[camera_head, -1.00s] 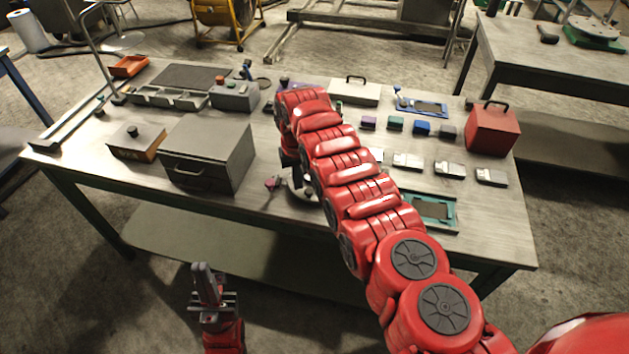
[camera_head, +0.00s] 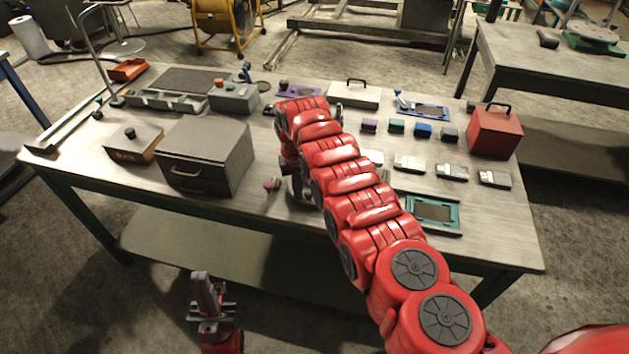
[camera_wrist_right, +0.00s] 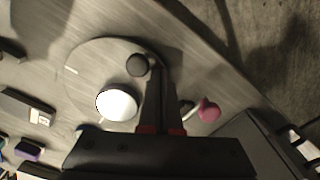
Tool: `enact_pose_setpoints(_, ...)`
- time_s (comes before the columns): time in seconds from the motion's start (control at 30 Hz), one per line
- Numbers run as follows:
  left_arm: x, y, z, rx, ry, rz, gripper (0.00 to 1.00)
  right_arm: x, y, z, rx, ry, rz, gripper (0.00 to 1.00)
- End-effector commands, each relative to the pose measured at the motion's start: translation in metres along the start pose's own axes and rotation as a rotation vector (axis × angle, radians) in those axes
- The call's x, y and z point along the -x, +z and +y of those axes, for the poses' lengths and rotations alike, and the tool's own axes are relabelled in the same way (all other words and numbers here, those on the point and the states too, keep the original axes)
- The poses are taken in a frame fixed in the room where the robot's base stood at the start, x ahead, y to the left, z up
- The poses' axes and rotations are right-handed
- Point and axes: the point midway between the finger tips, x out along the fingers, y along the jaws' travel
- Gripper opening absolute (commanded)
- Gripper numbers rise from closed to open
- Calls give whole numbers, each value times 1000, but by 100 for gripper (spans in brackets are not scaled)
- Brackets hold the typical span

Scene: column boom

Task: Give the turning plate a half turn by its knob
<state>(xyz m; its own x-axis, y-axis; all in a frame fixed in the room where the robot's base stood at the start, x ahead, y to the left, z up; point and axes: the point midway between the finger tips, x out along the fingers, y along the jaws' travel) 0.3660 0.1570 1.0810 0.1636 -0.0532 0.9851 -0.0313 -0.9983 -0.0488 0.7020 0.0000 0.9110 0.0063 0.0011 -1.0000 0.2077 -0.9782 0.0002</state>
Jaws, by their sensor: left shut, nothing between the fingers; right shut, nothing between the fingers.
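In the right wrist view the turning plate (camera_wrist_right: 92,75) is a flat grey disc with a white edge mark. A dark round knob (camera_wrist_right: 137,65) stands near its rim, and a shiny white dome (camera_wrist_right: 117,103) sits on it. My right gripper (camera_wrist_right: 156,85) is shut and empty, its fingertips over the plate right beside the knob; whether they touch it I cannot tell. In the head view my right arm hides most of the plate, and the right gripper (camera_head: 291,170) shows only partly. My left gripper (camera_head: 205,285) is shut and empty, in front of the table's front edge.
A pink-knobbed lever (camera_wrist_right: 208,110) stands close to the plate's rim; it also shows in the head view (camera_head: 271,184). A dark drawer box (camera_head: 210,150) stands to the left. A green-framed tray (camera_head: 434,212) and several small blocks lie to the right.

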Motion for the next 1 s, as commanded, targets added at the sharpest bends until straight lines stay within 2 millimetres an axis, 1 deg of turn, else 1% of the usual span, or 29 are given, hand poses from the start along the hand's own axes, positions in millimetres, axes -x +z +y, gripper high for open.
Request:
enact_pose_setpoints(0.03, 0, 0, 0, 0, 0, 0, 0, -4, 3, 0, 0, 0, -10, 0)
enact_pose_setpoints(1.0, -46, -8, -2, 0, 0, 0, 0, -6, 14, 7, -2, 1, -21, 0)
